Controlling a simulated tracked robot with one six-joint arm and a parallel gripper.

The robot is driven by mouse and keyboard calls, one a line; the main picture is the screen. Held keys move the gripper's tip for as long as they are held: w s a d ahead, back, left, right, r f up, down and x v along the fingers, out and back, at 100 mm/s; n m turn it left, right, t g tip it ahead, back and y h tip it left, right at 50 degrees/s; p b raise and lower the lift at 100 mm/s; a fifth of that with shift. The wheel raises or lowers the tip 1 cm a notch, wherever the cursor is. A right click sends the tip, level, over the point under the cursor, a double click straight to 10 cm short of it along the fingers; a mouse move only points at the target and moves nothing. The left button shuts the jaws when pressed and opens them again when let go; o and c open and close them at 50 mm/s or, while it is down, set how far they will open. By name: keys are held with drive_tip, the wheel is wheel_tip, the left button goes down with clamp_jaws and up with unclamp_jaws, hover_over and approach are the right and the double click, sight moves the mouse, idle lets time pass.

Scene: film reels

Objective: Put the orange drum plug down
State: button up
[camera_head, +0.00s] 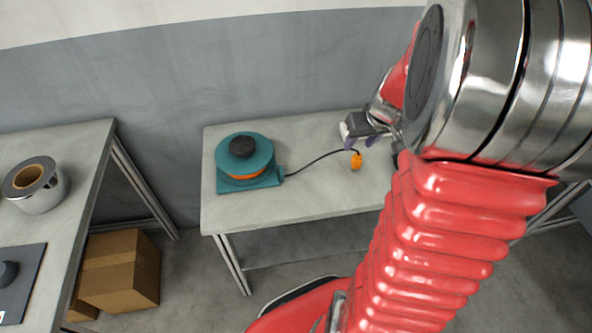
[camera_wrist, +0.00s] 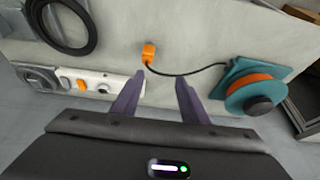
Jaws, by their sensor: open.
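The orange drum plug (camera_head: 356,161) lies on the grey table (camera_head: 315,190), at the end of a black cable. The cable runs left to the teal drum (camera_head: 245,160), which has an orange band and a black knob. My gripper (camera_head: 352,132) is above the table, close to the plug, and looks empty. In the wrist view the two purple fingers of my gripper (camera_wrist: 158,85) stand apart with nothing between them. There the plug (camera_wrist: 149,52) lies beyond the fingertips, and the teal drum (camera_wrist: 255,92) is to the right.
In the wrist view a white panel with sockets and an orange part (camera_wrist: 85,85) lies at the left, with a black coiled ring (camera_wrist: 65,22) above it. Another table (camera_head: 75,150) at left holds a silver reel (camera_head: 35,185). A cardboard box (camera_head: 120,270) is on the floor.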

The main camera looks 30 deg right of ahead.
drive_tip(key=s+a+r+n, duration=0.1)
drive_tip(key=a+r, duration=0.4)
drive_tip(key=a, duration=0.3)
drive_tip(key=s+a+r+n, duration=0.1)
drive_tip(key=a+r, duration=0.3)
drive_tip(key=a, duration=0.4)
drive_tip(key=s+a+r+n+t+y, duration=0.1)
drive_tip(key=s+a+r, duration=0.4)
drive_tip(key=s+a, duration=0.5)
drive_tip(key=shift+s+a+r, duration=0.2)
drive_tip(key=shift+s+a, duration=0.1)
drive_tip(key=shift+a, duration=0.55)
